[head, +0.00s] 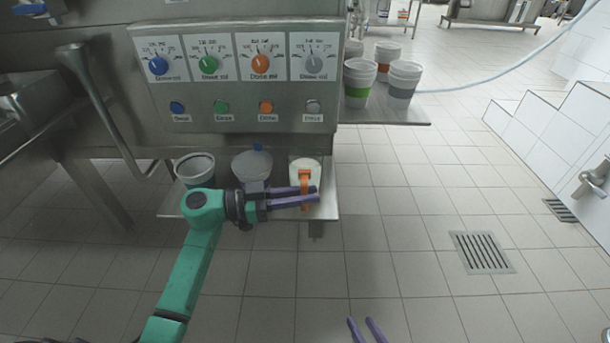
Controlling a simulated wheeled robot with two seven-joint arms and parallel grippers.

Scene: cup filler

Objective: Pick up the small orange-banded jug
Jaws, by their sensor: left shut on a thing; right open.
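The small orange-banded jug (307,169) is white with an orange handle and stands at the right end of the metal shelf under the dosing machine. My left gripper (316,194) reaches across from the left, its purple fingers shut on the jug's orange handle. The fingers and handle hide part of the jug's front. My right gripper (367,324) is at the bottom edge of the view, its purple fingertips apart and empty, well away from the jug.
Stacked cups (402,80) stand on a side shelf.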

